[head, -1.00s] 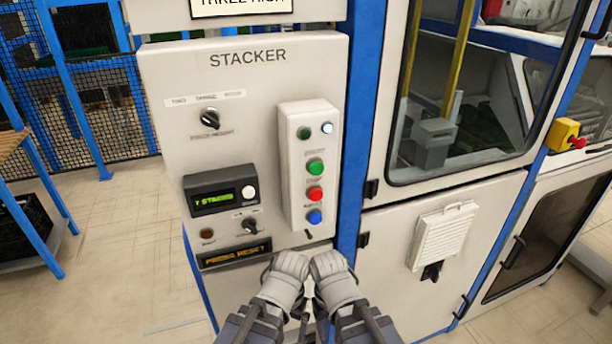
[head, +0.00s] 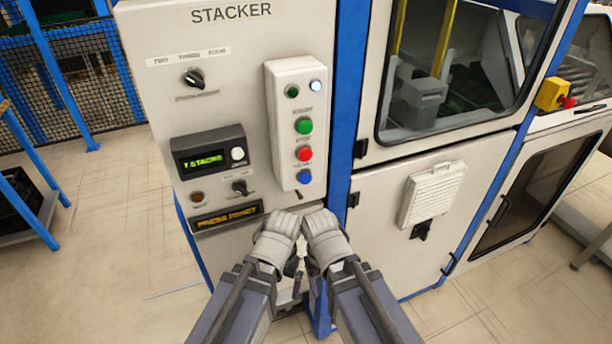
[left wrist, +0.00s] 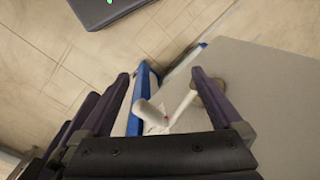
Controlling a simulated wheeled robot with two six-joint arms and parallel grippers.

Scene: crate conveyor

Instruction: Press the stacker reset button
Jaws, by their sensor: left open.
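The stacker panel (head: 230,60) is a pale upright board in the head view. Its raised button box (head: 285,130) carries a green button (head: 304,125), a red button (head: 304,153) and, lowest, a blue button (head: 305,176). The small label above the blue one is too blurred to read surely. An amber sign (head: 227,217) seems to read "PRESS RESET". My left gripper (head: 287,222) is below the button box, apart from the blue button. In the left wrist view its fingers (left wrist: 172,80) are spread with nothing held. My right gripper (head: 318,222) is beside it; its fingers are hidden.
A green display (head: 205,159), rotary knobs (head: 194,77) and a small toggle below the blue button are on the panel. A blue post (head: 345,110) and a cabinet door with a vent (head: 432,195) stand to the right. A red emergency button (head: 567,102) is farther right.

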